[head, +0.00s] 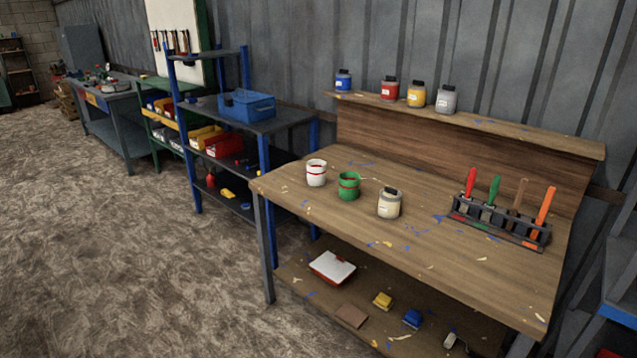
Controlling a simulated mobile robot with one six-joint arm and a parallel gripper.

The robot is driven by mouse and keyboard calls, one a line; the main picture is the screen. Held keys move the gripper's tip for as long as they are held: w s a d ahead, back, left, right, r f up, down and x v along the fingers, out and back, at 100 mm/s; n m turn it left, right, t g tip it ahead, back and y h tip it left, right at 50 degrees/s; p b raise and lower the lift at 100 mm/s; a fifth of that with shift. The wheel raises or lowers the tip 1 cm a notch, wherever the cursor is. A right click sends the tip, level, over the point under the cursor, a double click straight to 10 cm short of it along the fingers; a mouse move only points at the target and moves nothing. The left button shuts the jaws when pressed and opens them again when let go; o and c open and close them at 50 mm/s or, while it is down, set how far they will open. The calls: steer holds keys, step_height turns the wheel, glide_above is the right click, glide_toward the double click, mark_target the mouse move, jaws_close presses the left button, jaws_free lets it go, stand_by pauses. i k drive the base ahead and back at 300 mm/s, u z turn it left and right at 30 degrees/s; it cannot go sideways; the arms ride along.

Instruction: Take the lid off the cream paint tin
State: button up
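The cream paint tin (389,205) stands upright on the wooden workbench (440,260), right of the green tin. A dark lid (391,191) shows on its top. A green tin (348,187) and a white tin with a red band (316,173) stand to its left in a row. My gripper is not in the head view.
A rack of brushes or tools with coloured handles (500,222) stands at the bench's right. Several small paint jars (415,93) line the back shelf. A tray (332,267) and small blocks lie on the lower shelf. Floor at left (130,240) is clear.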

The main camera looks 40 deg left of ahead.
mark_target(389, 193)
steer(key=z, duration=1.55)
steer(key=k, duration=0.1)
steer(key=u, duration=3)
steer(key=k, duration=0.95)
steer(key=z, duration=0.15)
steer(key=i, duration=0.95)
steer(key=u, duration=0.05)
